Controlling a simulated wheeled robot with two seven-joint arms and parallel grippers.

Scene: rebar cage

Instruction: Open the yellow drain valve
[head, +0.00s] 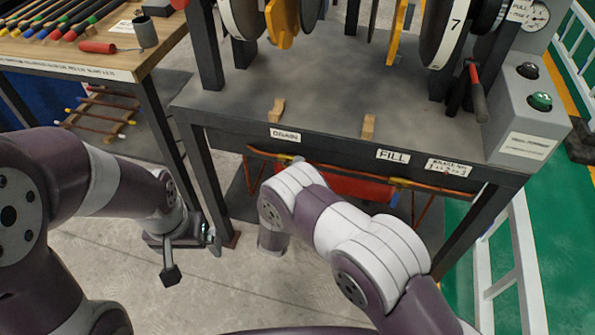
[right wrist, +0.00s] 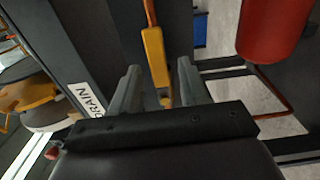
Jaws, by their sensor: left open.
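The yellow drain valve handle (right wrist: 155,56) shows in the right wrist view on a copper pipe, beside the white DRAIN label (right wrist: 87,100). My right gripper (right wrist: 160,78) is open, its two grey fingers on either side of the handle's lower part with visible gaps. I cannot tell how deep the handle sits between them. In the head view only a bit of the drain valve (head: 284,158) shows below the DRAIN label (head: 285,135); my right arm hides the right gripper. My left gripper (head: 192,257) is open and empty, low at the left of the bench.
A FILL label (head: 393,155) and another yellow valve (head: 402,182) are farther right on the pipe. A red tank (head: 350,186) lies under the bench (head: 335,75). A wooden table (head: 110,58) with tools stands at the left. A bench leg is close to my left gripper.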

